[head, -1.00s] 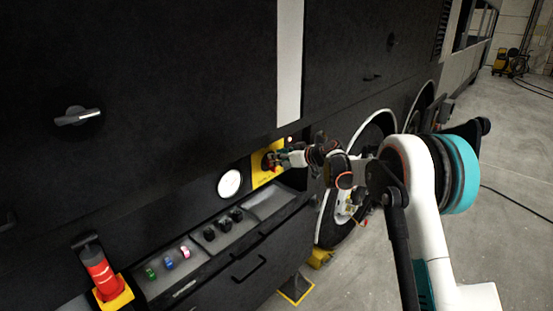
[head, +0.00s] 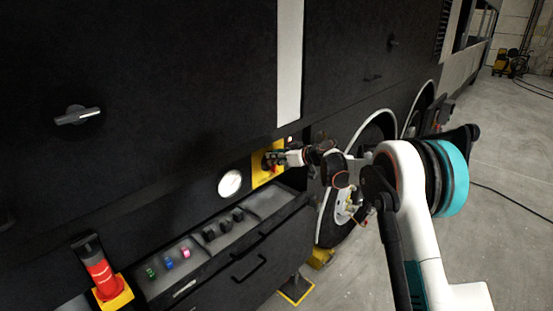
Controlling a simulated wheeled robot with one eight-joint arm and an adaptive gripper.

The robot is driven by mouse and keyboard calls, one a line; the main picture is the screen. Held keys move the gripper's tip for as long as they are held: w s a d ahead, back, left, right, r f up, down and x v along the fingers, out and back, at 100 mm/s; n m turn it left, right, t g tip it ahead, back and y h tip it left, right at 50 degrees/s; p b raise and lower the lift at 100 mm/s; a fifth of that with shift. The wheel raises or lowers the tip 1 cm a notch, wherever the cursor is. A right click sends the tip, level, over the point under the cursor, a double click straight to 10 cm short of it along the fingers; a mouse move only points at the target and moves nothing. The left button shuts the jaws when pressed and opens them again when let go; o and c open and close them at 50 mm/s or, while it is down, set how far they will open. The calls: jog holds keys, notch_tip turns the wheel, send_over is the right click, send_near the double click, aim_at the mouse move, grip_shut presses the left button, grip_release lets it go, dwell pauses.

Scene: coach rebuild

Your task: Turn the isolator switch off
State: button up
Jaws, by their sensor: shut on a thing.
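The isolator switch (head: 268,168) is a red knob on a yellow plate (head: 259,178), set low on the black side of the coach. My gripper (head: 273,159) is at the plate, shut on the red knob, coming in from the right. The fingers hide much of the knob, and its exact turn angle is too small to tell.
A round white gauge (head: 230,184) is left of the plate. Below is an open drawer (head: 254,234) with small coloured and black parts. A red cylinder (head: 102,274) on a yellow base stands at lower left. A wheel (head: 338,220) is behind my arm.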

jog(key=m+b, duration=0.1)
jog(key=m+g+y, duration=0.1)
jog(key=w+d+m+b, duration=0.1)
jog(key=shift+w+d+f+m+g+y+b, duration=0.1)
jog(key=shift+f+m+g+y+b, duration=0.2)
jog(key=shift+g, duration=0.1)
grip_shut()
jog(key=shift+w+d+f+m+g+y+b, duration=0.25)
jog(key=shift+f+m+y+b, duration=0.2)
jog(key=shift+m+y+b, duration=0.8)
jog(key=shift+w+f+m+g+y+b, duration=0.2)
jog(key=shift+f+m+g+y+b, duration=0.4)
jog(key=shift+m, duration=1.3)
jog(key=shift+w+d+f+m+g+y+b, duration=0.1)
jog(key=shift+w+d+f+m+y+b, duration=0.2)
jog(key=shift+m+y+b, duration=0.7)
jog(key=shift+s+a+m+h, duration=0.15)
jog(key=shift+m+h, duration=0.2)
jog(key=shift+m, duration=0.4)
jog(key=o, duration=0.7)
grip_release()
jog(key=shift+a+f, duration=0.1)
jog(key=v, duration=1.2)
